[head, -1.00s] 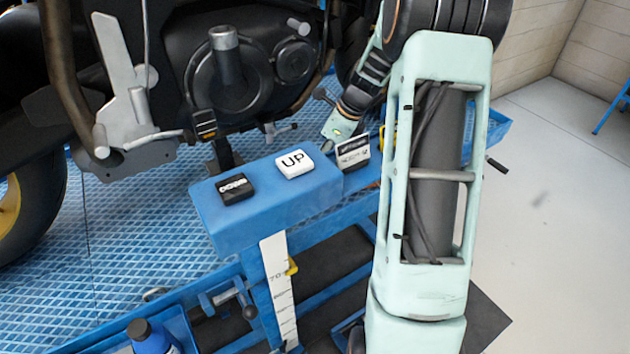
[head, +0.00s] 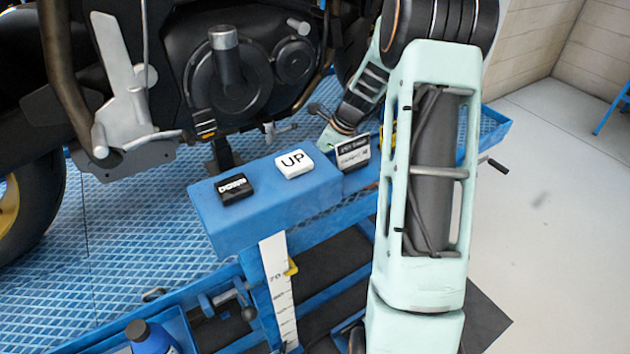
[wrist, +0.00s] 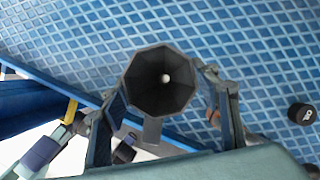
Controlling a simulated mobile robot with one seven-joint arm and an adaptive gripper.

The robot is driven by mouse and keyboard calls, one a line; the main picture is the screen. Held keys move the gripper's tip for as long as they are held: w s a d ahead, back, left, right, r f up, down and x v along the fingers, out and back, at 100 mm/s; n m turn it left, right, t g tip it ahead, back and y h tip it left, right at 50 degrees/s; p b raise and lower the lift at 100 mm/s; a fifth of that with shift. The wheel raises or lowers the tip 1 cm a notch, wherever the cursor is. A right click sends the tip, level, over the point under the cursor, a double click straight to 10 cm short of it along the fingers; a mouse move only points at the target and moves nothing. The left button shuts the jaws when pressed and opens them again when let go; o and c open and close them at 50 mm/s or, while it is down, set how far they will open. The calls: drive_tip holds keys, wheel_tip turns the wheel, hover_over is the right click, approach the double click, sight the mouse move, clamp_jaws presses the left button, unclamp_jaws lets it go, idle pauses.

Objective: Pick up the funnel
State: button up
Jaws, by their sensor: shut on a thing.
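The funnel (wrist: 145,97) is dark grey with a wide, faceted mouth. In the wrist view I look down into it and see a small pale opening at the bottom, with a tab on its near rim. My gripper (wrist: 162,86) has one finger on each side of the funnel and is shut on it. The funnel is over the blue diamond-patterned deck; I cannot tell whether it touches the deck. In the head view the funnel and my fingers are not visible, and my arm covers much of the right side.
A motorcycle (head: 235,75) stands on the blue lift deck (head: 130,230). A blue box (head: 270,205) carries a white UP button (head: 294,163) and a black button (head: 234,188). A blue bottle (head: 148,340) is at lower left. Open floor (head: 560,230) lies to the right.

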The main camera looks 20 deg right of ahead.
wheel_tip(320, 180, up, 23)
drive_tip(key=p, duration=0.7)
idle(0.4)
